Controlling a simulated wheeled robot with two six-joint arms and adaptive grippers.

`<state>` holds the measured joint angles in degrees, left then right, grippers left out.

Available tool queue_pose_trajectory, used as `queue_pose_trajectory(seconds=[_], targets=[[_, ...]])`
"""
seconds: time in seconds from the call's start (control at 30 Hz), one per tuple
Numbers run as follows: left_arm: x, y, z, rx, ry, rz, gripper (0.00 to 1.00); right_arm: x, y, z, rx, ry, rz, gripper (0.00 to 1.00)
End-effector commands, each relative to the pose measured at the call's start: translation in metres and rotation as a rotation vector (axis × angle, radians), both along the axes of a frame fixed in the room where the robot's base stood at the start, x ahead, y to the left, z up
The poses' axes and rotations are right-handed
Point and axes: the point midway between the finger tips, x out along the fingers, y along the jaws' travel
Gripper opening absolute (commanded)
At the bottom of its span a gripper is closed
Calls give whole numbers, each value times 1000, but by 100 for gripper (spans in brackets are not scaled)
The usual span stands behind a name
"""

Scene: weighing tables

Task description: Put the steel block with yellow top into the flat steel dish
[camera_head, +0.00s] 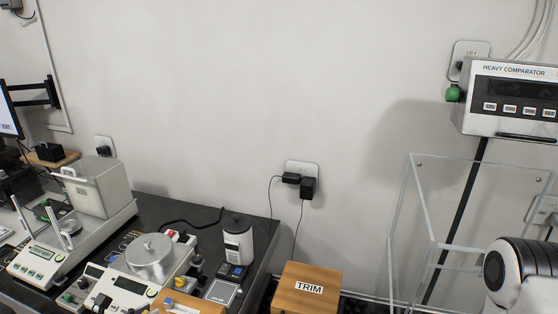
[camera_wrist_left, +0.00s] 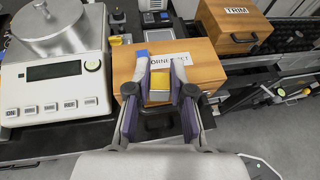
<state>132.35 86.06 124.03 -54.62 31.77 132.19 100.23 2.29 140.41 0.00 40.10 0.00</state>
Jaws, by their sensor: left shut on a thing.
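In the left wrist view my left gripper (camera_wrist_left: 160,88) is shut on the steel block with yellow top (camera_wrist_left: 159,86). The yellow face shows between the two fingers, in front of a labelled wooden box; the rest of the block is mostly hidden. A round, shiny steel pan (camera_wrist_left: 48,26) sits on a white balance (camera_wrist_left: 55,82) to the left of the gripper, with a small knobbed piece on it. The pan also shows in the head view (camera_head: 150,262). I cannot tell whether it is the flat steel dish. My right gripper is out of view.
The wooden box (camera_wrist_left: 201,62) is close behind the fingers. A wooden TRIM box (camera_head: 308,287) stands to the right of the dark bench. A white bottle (camera_head: 237,240) stands near the pan. A clear enclosure (camera_head: 430,190) is at the right.

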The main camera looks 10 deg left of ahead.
Motion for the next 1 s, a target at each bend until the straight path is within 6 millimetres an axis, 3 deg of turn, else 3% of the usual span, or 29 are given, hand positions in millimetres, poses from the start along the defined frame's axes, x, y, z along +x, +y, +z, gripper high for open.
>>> queue_pose_trajectory(seconds=[0.67, 0.87, 1.0], targets=[[16, -21, 2, 21, 15, -95, 0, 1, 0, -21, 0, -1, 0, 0], [24, -43, 1, 19, 14, -163, 0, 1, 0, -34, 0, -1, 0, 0], [30, -70, -3, 21, 14, -244, 0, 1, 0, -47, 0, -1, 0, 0]])
